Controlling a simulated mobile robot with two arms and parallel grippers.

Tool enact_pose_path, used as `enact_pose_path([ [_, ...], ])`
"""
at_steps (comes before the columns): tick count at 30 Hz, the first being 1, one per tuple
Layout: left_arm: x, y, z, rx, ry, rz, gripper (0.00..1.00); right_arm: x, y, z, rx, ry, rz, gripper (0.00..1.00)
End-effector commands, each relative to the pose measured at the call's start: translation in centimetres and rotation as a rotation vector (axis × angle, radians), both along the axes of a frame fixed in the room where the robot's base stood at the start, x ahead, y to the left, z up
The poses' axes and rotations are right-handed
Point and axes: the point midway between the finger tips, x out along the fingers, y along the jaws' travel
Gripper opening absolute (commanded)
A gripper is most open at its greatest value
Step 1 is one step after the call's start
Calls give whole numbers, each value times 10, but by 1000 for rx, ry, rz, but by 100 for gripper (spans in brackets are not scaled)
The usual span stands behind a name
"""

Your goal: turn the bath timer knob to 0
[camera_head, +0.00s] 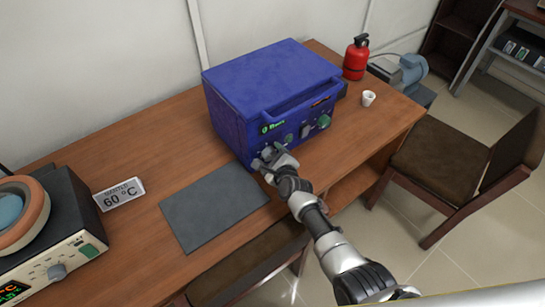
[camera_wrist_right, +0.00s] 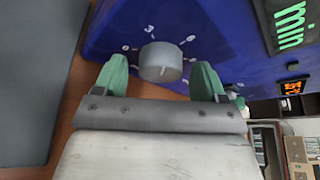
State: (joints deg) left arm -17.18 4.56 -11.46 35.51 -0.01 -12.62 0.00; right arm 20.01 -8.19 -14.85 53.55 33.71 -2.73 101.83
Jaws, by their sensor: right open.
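The blue bath (camera_head: 270,80) stands on the wooden bench, its front panel facing my right arm. The grey round timer knob (camera_wrist_right: 161,62) is on the blue panel in the right wrist view, with small white marks around it. My right gripper (camera_head: 262,160) is at the lower left of the panel and hides the knob in the head view. Its green fingers (camera_wrist_right: 161,72) are open, one on each side of the knob, with gaps to it; I cannot tell how deep they reach. My left gripper is not in view.
A green lit "min" display (camera_wrist_right: 290,24) is near the knob. Other controls (camera_head: 324,121) are further right on the panel. A grey mat (camera_head: 213,208) lies left of my right arm. A heating mantle (camera_head: 50,235), white cup (camera_head: 368,98) and red extinguisher (camera_head: 356,60) stand around.

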Motion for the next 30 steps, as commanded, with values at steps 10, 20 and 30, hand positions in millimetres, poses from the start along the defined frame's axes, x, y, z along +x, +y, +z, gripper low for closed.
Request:
enact_pose_path([
  [10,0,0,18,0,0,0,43,0,0,20,1,0,0,72],
  [20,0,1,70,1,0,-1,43,-19,-32,68,-7,-1,-5,72],
  [30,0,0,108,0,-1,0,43,-55,-82,103,-4,0,-1,72],
])
